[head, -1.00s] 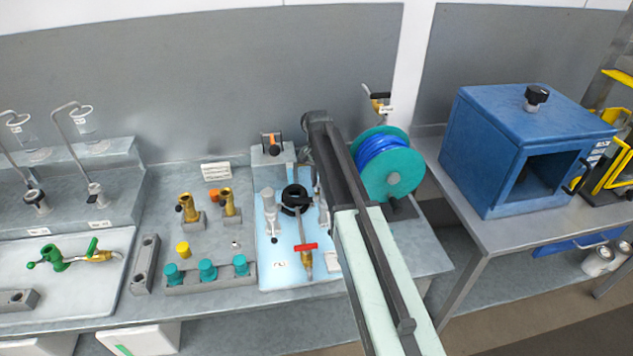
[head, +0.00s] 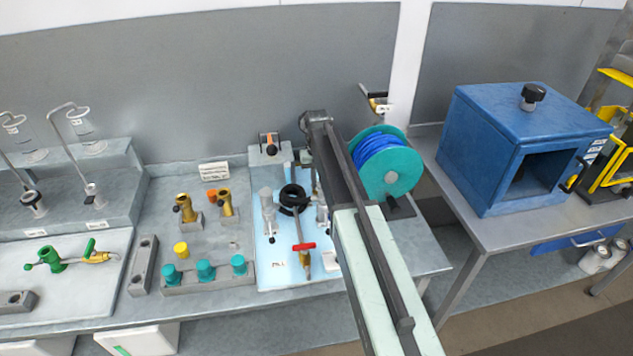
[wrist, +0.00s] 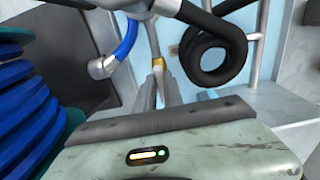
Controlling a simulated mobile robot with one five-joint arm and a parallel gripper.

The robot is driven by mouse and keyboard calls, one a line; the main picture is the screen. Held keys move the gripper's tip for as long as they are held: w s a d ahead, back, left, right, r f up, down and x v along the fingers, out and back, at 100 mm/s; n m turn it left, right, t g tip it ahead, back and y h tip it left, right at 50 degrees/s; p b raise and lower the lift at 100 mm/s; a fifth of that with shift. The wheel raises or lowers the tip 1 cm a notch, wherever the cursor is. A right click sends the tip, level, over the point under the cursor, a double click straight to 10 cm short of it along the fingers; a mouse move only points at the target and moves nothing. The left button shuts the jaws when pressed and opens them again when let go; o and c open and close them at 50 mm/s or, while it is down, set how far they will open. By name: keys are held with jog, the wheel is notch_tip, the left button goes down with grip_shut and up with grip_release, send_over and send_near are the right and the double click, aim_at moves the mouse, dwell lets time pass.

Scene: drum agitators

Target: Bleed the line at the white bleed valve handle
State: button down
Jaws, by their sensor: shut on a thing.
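In the head view my arm runs up to the light blue panel (head: 275,278) on the bench and hides my gripper and the spot it works at. In the wrist view my gripper (wrist: 159,72) is shut, with its fingers close together at a small brass-yellow fitting (wrist: 158,62) below a pale stem. The white bleed valve handle is hard to make out; it appears to be what the fingers hold, mostly covered by them. A black hose coil (wrist: 215,52) hangs just right of the fingers. A red-handled valve (head: 304,246) sits left of my arm in the head view.
A reel of blue hose (head: 391,180) stands close right of my arm; its blue coils (wrist: 25,100) fill the left of the wrist view. A blue hose end (wrist: 103,67) is near the fingers. A blue box (head: 490,160) stands on the right-hand table.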

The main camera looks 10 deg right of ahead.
dwell(0.4)
jog(key=c, duration=1.5)
grip_release()
jog(key=shift+o, duration=0.2)
jog(key=shift+r, duration=0.1)
notch_tip(320, 180, up, 8)
jog(key=p, duration=0.7)
jog(key=shift+p, duration=0.4)
jog(key=shift+f, duration=0.2)
